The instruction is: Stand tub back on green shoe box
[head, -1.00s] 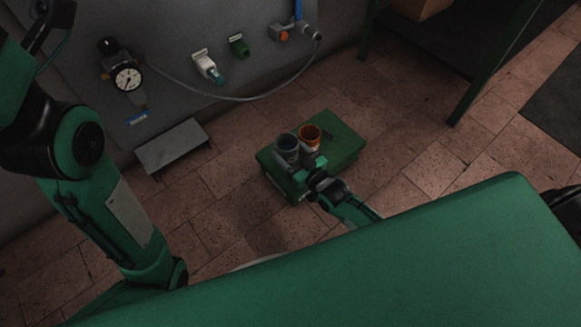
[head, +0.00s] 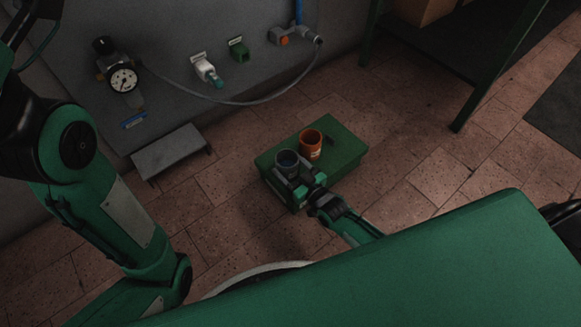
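The green shoe box (head: 345,150) sits on the tiled floor near the wall panel. An orange tub (head: 311,147) stands upright on its top. A dark grey-blue tub (head: 287,160) is upright over the box's near left part, left of the orange tub. My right gripper (head: 291,178) reaches in from the lower right, with its fingers at the sides of the dark tub, and appears shut on it. The fingers hide the tub's lower part, so I cannot tell whether its base touches the box. My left arm shows at the left; its gripper is out of view.
A grey wall panel carries a gauge (head: 123,80), fittings and a hanging hose (head: 245,103). A small grey step (head: 168,150) stands left of the box. A green table leg (head: 480,90) rises at the right. The floor around the box is clear.

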